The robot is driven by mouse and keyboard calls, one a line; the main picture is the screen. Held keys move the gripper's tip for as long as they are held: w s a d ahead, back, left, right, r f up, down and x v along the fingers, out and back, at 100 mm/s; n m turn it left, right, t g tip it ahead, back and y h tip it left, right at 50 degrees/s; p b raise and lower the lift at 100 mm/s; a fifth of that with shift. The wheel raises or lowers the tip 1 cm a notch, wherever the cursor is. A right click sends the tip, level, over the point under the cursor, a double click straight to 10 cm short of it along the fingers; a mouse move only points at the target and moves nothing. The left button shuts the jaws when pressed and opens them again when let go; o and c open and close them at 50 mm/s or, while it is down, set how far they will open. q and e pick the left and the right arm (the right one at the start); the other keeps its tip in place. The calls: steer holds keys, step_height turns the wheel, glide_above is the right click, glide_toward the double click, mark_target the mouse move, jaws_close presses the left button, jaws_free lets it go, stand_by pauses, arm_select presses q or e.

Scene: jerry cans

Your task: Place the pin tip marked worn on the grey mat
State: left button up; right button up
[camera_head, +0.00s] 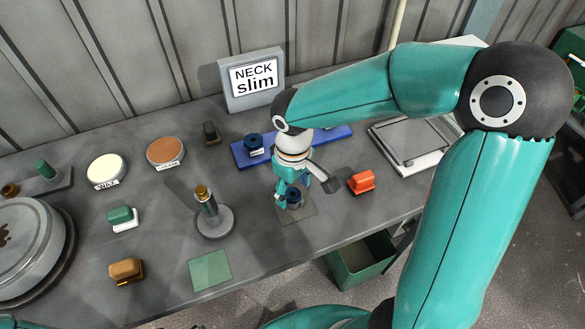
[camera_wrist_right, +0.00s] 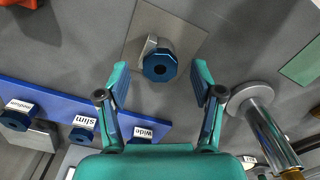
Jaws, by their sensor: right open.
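A blue octagonal pin tip with a dark central hole and a grey body (camera_wrist_right: 158,66) rests on the grey mat (camera_wrist_right: 193,27). No worn mark can be read on it. In the head view the tip (camera_head: 294,197) and mat (camera_head: 300,213) sit under my right gripper (camera_head: 291,203). My right gripper (camera_wrist_right: 160,76) is open, with its fingers either side of the tip and gaps visible at both sides. Blue tips labelled slim (camera_wrist_right: 83,134) and medium (camera_wrist_right: 16,117) are at the blue rack (camera_wrist_right: 50,100); a wide label also shows. My left gripper is not in view.
A sign (camera_head: 254,79) reads "NECK slim". A metal post on a round base (camera_head: 208,210) stands left of the mat; an orange block (camera_head: 361,181) lies right. A green mat (camera_head: 210,270) is near the front edge. A green bin (camera_head: 360,262) stands below the bench.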

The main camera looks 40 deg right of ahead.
mark_target(293, 195)
step_height(293, 195, up, 8)
stand_by(0.7)
